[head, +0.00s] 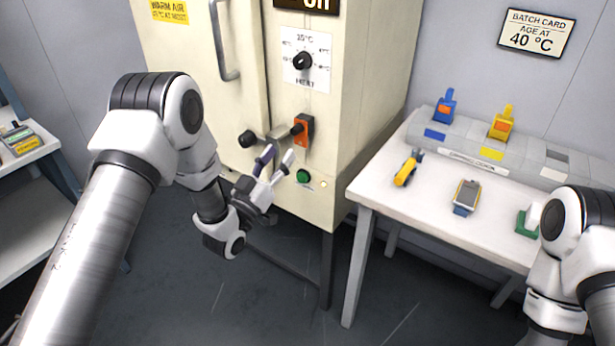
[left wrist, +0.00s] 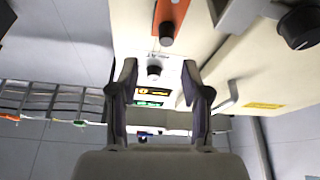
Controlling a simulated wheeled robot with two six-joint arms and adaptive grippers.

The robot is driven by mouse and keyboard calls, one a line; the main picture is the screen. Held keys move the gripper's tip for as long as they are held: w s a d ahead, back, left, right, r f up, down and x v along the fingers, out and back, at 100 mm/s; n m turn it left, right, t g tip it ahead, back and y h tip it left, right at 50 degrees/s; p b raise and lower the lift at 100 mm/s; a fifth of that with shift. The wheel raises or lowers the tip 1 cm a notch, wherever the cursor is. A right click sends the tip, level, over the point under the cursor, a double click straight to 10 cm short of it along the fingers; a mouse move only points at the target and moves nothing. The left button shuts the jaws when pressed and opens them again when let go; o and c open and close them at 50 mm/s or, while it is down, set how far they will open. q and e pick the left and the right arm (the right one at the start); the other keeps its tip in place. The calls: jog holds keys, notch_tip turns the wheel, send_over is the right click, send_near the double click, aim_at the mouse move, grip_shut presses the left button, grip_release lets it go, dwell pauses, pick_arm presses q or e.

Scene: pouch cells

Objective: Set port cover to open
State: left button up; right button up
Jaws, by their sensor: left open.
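On the front of the cream cabinet (head: 325,120), an orange plate (head: 304,132) with a black knob sits below the heat dial (head: 302,61). It looks like the port cover, but I see no label on it, and I cannot tell its setting. The plate also shows at the top of the left wrist view (left wrist: 172,14). My left gripper (head: 278,160) is open and empty, just below and left of the plate. In the left wrist view, the open fingers (left wrist: 159,70) stand apart with the dial showing between them. My right gripper is out of view; only its arm shows at right.
A grey door latch with a black knob (head: 248,139) sits left of the plate, close to my left gripper. A green button (head: 303,176) is below. The white table (head: 420,197) at right holds several small devices.

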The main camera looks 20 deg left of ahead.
aim_at(293, 132)
pick_arm(q)
jog(key=x, duration=0.7)
jog(key=shift+w+a+f+p, duration=0.15)
jog(key=shift+w+a+p, duration=0.05)
jog(key=shift+w+p, duration=0.25)
jog(key=shift+w, duration=0.35)
jog(key=shift+s, duration=0.15)
grip_shut()
